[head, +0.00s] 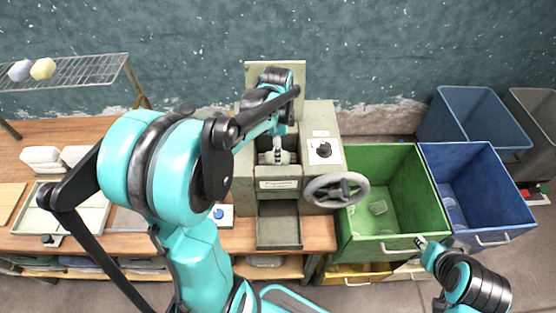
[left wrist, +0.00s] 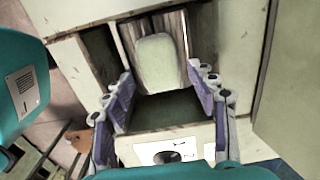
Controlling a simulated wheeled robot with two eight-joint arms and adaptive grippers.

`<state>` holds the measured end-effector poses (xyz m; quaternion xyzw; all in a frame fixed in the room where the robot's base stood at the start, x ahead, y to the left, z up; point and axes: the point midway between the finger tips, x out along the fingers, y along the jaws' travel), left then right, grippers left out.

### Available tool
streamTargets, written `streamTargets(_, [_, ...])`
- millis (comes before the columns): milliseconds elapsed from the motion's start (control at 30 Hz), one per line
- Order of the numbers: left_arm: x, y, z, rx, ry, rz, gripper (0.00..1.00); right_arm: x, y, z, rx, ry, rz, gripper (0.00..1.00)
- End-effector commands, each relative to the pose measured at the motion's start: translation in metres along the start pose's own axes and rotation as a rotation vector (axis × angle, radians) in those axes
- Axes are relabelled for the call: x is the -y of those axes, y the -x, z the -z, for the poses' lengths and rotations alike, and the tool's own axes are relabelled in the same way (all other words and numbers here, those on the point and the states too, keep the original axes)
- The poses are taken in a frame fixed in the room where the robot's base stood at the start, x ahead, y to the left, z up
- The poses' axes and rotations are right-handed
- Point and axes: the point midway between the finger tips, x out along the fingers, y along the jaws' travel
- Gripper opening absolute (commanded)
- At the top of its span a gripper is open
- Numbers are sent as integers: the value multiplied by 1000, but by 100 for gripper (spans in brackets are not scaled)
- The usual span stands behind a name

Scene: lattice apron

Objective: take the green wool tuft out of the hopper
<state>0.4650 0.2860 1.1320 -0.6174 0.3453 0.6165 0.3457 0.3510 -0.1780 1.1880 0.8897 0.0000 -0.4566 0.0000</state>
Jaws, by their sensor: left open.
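The hopper (head: 262,145) is the open top of a grey-green machine on the wooden bench. In the left wrist view, a pale grey-green rounded tuft (left wrist: 156,62) lies in the hopper (left wrist: 172,112) against its far side. My left gripper (head: 278,155) reaches down into the hopper from above. In the left wrist view its two purple-padded fingers (left wrist: 170,100) are spread wide, with the tuft beyond and between their tips, apart from them. In the head view the gripper hides the tuft. My right gripper (head: 420,242) is at the lower right by the green bin; its jaw opening is unclear.
The machine has a handwheel (head: 335,190) and a black knob (head: 323,149) on its right, and a raised lid (head: 300,75) behind. A green bin (head: 345,225) and a blue bin (head: 510,215) stand right. A wire rack (head: 75,72) holds yellow and blue tufts.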

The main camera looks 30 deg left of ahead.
Motion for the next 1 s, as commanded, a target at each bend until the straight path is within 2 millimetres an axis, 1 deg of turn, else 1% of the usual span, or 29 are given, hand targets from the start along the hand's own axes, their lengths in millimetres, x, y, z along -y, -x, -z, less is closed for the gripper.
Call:
streamTargets(33, [0,-8,0,0,0,0,58,0,-2,-1,0,0,0,31])
streamTargets(200, [-2,-35,0,0,0,0,58,0,-6,-4,0,0,0,31])
streamTargets(300, [-2,-45,0,0,0,0,58,0,-7,-5,0,0,0,31])
streamTargets(400, [-3,-48,0,0,0,0,58,0,-8,-5,0,0,0,31])
streamTargets(567, [-3,-48,0,0,0,0,58,0,-7,-5,0,0,0,31])
streamTargets(600, [-3,-48,0,0,0,0,52,0,-7,-5,0,0,0,31])
streamTargets(700, [-3,-48,0,0,0,0,30,0,-7,-5,0,0,0,31])
streamTargets(1000, [-3,-48,0,0,0,0,30,0,-7,-5,0,0,0,31])
